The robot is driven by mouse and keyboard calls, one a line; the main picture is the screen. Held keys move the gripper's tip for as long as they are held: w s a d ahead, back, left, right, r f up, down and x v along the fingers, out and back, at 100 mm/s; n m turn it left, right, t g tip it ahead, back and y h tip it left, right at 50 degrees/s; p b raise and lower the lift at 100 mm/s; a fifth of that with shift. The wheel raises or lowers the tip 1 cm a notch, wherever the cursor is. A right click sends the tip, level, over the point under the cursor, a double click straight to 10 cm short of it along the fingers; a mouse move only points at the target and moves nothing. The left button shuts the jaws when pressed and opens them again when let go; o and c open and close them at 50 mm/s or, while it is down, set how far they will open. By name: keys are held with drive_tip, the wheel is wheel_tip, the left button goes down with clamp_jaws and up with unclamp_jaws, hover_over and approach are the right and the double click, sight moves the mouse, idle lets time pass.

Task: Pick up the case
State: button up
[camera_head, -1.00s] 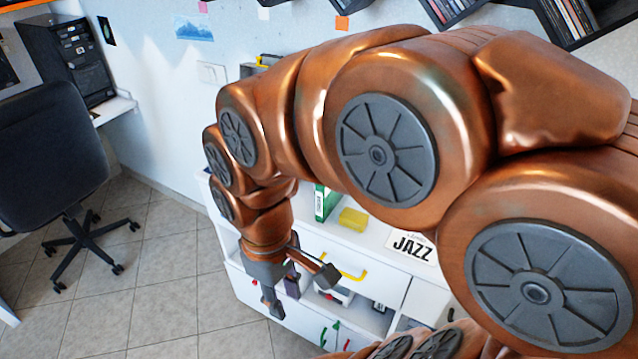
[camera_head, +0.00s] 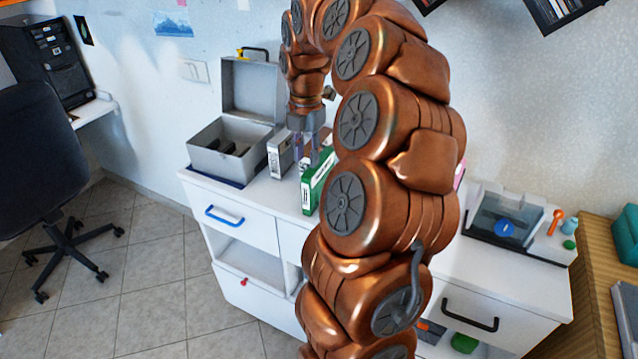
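A green case (camera_head: 318,185) stands upright on the white cabinet, partly hidden by my arm. A grey-white case (camera_head: 280,156) stands upright to its left. A dark and white item shows only in part between them. I cannot tell which one the task means by the case. My gripper (camera_head: 306,158) points down at these cases, its fingers apart with a gap between them. Its tips are over or just behind the green case's top edge. I cannot see it gripping anything.
A grey metal box (camera_head: 215,160) with its lid raised stands left of the cases. A clear-lidded disc player (camera_head: 507,214) stands on the right of the cabinet. My arm hides the middle. An office chair (camera_head: 45,170) is on the left; floor tiles there are clear.

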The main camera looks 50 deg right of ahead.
sight(319, 174)
drive_tip(key=d, duration=0.1)
drive_tip(key=d+f+n, duration=0.1)
drive_tip(key=d, duration=0.1)
drive_tip(key=shift+s+d, duration=0.15)
drive_tip(key=shift+d, duration=0.1)
drive_tip(key=shift+f, duration=1.25)
drive_tip(key=shift+w+d+f+p, duration=0.2)
drive_tip(key=shift+f+p, duration=0.25)
drive_tip(key=shift+f, duration=0.85)
drive_tip(key=shift+w+d+f+p, duration=0.15)
drive_tip(key=shift+f+p, duration=0.25)
drive_tip(key=shift+f, duration=0.85)
drive_tip(key=shift+s, duration=0.1)
drive_tip(key=shift+c, duration=0.2)
clamp_jaws()
